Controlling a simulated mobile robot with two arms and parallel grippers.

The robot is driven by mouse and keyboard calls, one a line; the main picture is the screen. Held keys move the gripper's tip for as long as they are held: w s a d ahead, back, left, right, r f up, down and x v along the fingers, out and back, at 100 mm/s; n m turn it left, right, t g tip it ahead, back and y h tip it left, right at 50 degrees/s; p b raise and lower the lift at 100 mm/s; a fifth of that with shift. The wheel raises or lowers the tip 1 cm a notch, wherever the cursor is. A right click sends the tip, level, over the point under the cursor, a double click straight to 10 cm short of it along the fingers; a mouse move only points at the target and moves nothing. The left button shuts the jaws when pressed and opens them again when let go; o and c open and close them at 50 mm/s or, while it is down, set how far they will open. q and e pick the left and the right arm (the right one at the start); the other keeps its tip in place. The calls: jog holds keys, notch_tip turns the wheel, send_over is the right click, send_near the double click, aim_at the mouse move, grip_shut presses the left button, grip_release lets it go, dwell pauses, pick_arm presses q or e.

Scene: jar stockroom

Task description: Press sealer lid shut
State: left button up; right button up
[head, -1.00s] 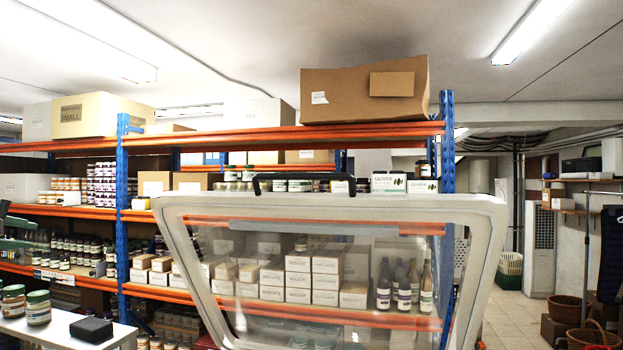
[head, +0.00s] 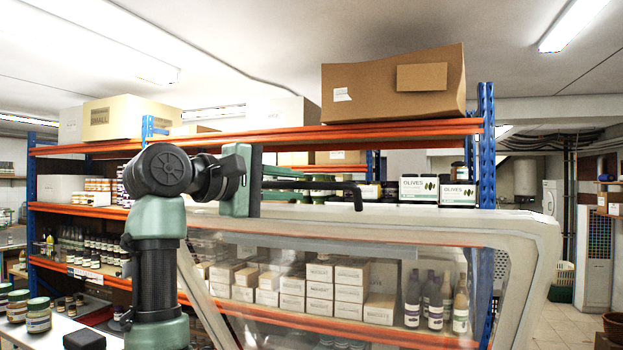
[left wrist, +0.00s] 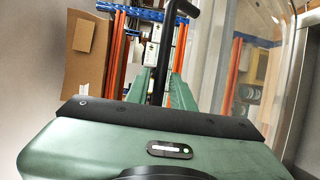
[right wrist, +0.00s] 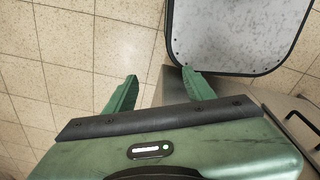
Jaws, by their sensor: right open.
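The sealer lid (head: 400,222) is a pale frame around a clear window; it stands raised and tilted in front of the shelves in the head view. Its black bar handle (head: 335,185) runs along the top edge. My left gripper (head: 285,180) is at the left part of this handle. In the left wrist view the handle (left wrist: 190,8) passes down between the fingers of the left gripper (left wrist: 160,85), which close in on it. My right gripper (right wrist: 158,85) is open and empty above the floor in the right wrist view. The sealer body below the lid is hidden in the head view.
A shelf rack (head: 400,134) with orange beams holds boxes, jars and bottles behind the lid. A white table (head: 55,330) with jars and a black block (head: 84,340) is at lower left. A dark-rimmed grey panel (right wrist: 235,38) lies near the right gripper.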

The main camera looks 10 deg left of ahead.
aim_at(311, 207)
pick_arm(q)
jog(key=shift+w+d+r+p, duration=0.2)
jog(key=shift+w+d+p, duration=0.2)
jog(key=shift+w+d, duration=0.05)
jog(key=p+x, duration=0.1)
jog(key=x, duration=0.2)
jog(key=shift+d+f, duration=0.2)
jog(key=shift+w+d+f, duration=0.25)
jog(key=shift+w+d, duration=0.15)
jog(key=shift+w, duration=0.35)
jog(key=shift+s+a, duration=0.15)
jog(key=shift+a, duration=0.05)
jog(key=shift+s+a+r, duration=0.1)
jog(key=shift+s, duration=0.05)
jog(key=shift+c, duration=0.9)
grip_shut()
pick_arm(e)
jog(key=r, duration=0.1)
jog(key=a+r, duration=0.1)
jog(key=shift+s+r, duration=0.3)
